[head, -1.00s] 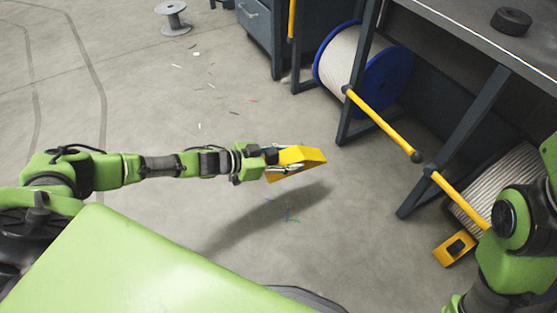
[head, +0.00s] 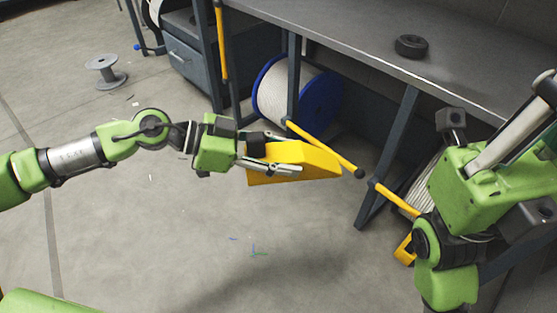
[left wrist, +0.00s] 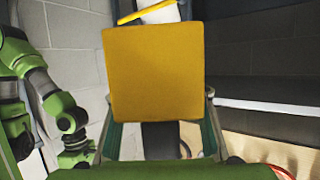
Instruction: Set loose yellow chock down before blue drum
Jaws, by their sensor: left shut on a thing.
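The loose yellow chock (head: 318,162) is held in my left gripper (head: 292,169), which is shut on it, well above the floor. It fills the middle of the left wrist view (left wrist: 153,72), with finger parts at both sides. The blue drum (head: 322,105), wound with white cable, stands under the bench behind the chock in the head view. The held chock and a yellow bar partly cover the space before the drum. My right arm shows at the right, but its gripper is not in view.
The grey bench (head: 350,45) has a black ring (head: 411,46) on top and dark legs below. Yellow bars (head: 325,147) cross low before it. Another drum (head: 420,185) and a yellow chock (head: 404,250) are half hidden at right. An empty spool (head: 105,72) stands on open floor.

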